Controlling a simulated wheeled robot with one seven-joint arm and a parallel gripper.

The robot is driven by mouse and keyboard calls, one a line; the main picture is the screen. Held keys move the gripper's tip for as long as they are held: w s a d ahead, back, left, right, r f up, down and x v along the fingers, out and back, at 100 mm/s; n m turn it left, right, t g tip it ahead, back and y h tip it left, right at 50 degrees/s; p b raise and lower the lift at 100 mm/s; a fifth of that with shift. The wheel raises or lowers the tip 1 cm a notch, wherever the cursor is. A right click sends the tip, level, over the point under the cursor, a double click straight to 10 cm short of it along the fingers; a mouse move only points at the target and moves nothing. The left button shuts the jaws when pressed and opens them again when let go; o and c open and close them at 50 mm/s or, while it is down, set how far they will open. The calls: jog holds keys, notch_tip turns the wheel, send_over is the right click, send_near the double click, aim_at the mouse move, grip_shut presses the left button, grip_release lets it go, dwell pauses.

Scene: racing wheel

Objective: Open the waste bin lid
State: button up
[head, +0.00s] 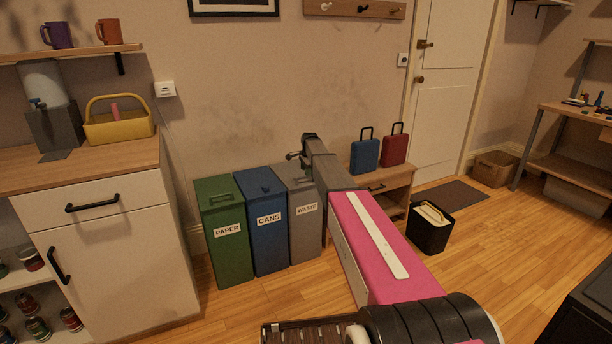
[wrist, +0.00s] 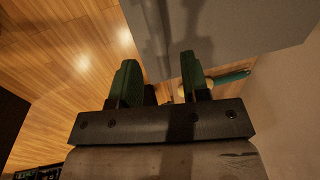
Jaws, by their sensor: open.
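The grey waste bin (head: 304,232) stands at the right end of a row of three bins against the wall, with a "WASTE" label on its front. Its lid (head: 299,184) appears closed, and my arm hides part of the bin's right side. My gripper (head: 293,156) is above the lid, near the wall, apart from it as far as I can tell. In the wrist view my gripper (wrist: 162,80) is open, with two green-padded fingers and nothing held between them. A grey surface (wrist: 235,28), probably the bin, lies beyond the fingers with a shadow across it.
The blue cans bin (head: 266,235) and green paper bin (head: 227,245) stand to the left. A low wooden table (head: 398,180) with blue and red cases is to the right. A black bin (head: 430,232) stands on the floor. A green-handled item (wrist: 228,78) shows beside the right finger.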

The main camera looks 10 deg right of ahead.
jog(key=shift+w+a+f, duration=0.1)
jog(key=shift+w+f, duration=0.05)
jog(key=shift+f, duration=0.6)
jog(key=shift+w+f, duration=0.15)
jog(key=shift+f, duration=0.55)
